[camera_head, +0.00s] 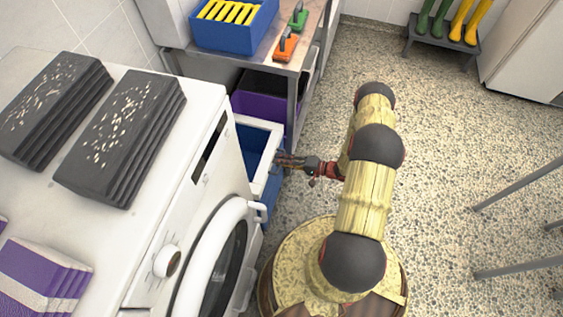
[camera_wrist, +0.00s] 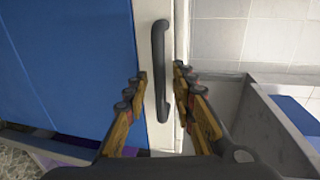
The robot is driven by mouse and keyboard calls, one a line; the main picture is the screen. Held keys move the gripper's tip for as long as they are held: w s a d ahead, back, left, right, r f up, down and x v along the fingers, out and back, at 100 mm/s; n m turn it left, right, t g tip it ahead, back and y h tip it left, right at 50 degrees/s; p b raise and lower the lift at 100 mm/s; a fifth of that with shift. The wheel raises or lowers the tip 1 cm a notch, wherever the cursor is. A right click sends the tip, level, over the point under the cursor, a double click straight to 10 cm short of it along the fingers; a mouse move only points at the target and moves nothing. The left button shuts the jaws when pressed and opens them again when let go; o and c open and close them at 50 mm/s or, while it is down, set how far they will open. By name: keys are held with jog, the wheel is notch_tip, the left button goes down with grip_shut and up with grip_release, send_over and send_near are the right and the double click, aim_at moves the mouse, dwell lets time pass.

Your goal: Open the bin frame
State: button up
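The bin frame (camera_head: 265,168) is a white frame with blue inside and on its lower front, between the washing machine and the metal table. It stands out past them, with an opening showing at its top. My gripper (camera_head: 283,160) is at its outer face. In the wrist view, a dark bar handle (camera_wrist: 158,40) runs upright on a white strip beside a blue panel (camera_wrist: 70,60). My gripper (camera_wrist: 159,82) is open, one finger on each side of the handle. I see gaps on both sides. The handle is too small to make out in the head view.
The white washing machine (camera_head: 185,215) with dark folded towels (camera_head: 122,135) stands at the left. A metal table (camera_head: 313,35) holds a blue crate (camera_head: 232,38); a purple bin (camera_head: 258,105) is under it. Thin metal legs (camera_head: 520,183) stand at the right. The speckled floor (camera_head: 450,130) between is clear.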

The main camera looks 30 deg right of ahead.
jog(key=shift+c, duration=1.2)
jog(key=c, duration=0.4)
grip_shut()
